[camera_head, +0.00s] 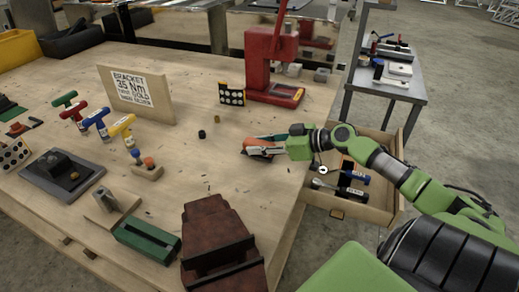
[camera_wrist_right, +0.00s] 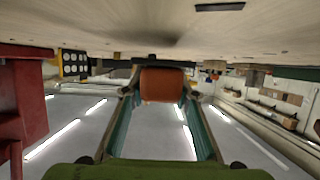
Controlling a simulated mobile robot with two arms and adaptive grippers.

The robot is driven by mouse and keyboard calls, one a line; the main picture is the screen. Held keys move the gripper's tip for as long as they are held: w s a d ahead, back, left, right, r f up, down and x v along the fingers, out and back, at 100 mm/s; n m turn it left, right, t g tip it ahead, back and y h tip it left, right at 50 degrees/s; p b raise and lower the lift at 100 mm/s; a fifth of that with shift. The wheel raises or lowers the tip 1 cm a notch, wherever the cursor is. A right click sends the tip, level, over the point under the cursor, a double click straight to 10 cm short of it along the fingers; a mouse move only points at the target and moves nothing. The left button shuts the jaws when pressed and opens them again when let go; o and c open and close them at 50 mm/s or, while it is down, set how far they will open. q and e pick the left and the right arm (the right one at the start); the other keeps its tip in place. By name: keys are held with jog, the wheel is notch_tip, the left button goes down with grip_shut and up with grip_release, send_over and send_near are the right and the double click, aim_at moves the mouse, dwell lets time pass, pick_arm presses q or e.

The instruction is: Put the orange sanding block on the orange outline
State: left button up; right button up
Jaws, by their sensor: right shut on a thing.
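The orange sanding block (camera_head: 258,151) is between the fingers of my right gripper (camera_head: 264,144), near the right edge of the wooden workbench (camera_head: 232,180). In the right wrist view, the block (camera_wrist_right: 162,85) sits between the fingertips of the right gripper (camera_wrist_right: 160,92), which is shut on it. The gripper reaches in from the right, low over the bench. I cannot tell whether the block touches the bench top. No orange outline can be made out; the block and gripper may hide it. My left gripper is not in view.
A red press (camera_head: 268,62) and a holed black-and-yellow block (camera_head: 231,94) stand behind. An open drawer (camera_head: 345,205) with tools lies below the gripper's arm. A dark red box-like thing (camera_head: 215,240) stands at the front. The bench left of the block is mostly clear.

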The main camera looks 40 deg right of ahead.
jog(key=shift+f, duration=0.95)
jog(key=shift+f, duration=0.2)
jog(key=o, duration=1.1)
jog(key=shift+o, duration=0.2)
